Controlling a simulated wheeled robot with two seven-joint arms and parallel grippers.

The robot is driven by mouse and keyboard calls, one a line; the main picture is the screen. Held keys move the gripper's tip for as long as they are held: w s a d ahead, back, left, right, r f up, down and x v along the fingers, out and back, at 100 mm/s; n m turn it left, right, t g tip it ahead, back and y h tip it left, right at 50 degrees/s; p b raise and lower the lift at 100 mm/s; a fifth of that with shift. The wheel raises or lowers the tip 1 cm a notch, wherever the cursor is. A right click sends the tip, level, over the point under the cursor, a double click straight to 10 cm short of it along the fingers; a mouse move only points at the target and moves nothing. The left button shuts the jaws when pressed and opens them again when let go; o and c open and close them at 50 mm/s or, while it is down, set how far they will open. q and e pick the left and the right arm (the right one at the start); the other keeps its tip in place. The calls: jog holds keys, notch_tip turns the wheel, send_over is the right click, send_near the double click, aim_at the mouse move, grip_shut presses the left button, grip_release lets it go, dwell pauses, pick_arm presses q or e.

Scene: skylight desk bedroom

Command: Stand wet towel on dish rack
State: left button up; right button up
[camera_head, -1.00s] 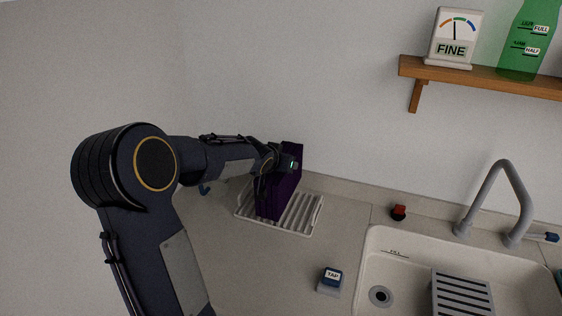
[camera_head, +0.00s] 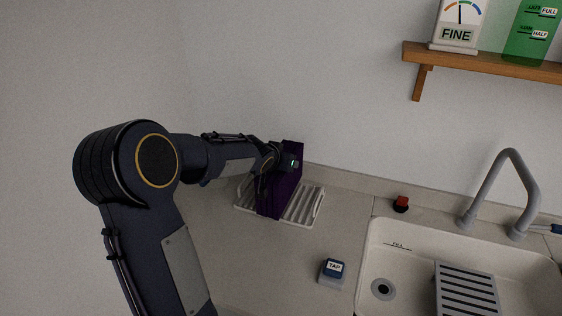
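The towel, a dark purple upright slab (camera_head: 279,190), stands on the white dish rack (camera_head: 309,212) at the left of the counter. My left gripper (camera_head: 290,163) is at the towel's upper part, with the arm reaching in from the left. The fingertips are small and partly hidden, so I cannot tell whether they are closed on the towel. The arm and towel cover part of the rack. My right gripper is not in view.
The sink (camera_head: 410,258) with a grey slotted insert (camera_head: 466,290) and a faucet (camera_head: 513,190) is at the right. A TAP block (camera_head: 332,272) and a red-topped knob (camera_head: 401,203) sit on the counter. A shelf (camera_head: 490,62) holds a FINE gauge (camera_head: 458,25) and green bottle (camera_head: 530,32).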

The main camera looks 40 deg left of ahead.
pick_arm(q)
jog(key=shift+f+b, duration=0.3)
jog(key=shift+f, duration=0.05)
jog(key=o, duration=1.7)
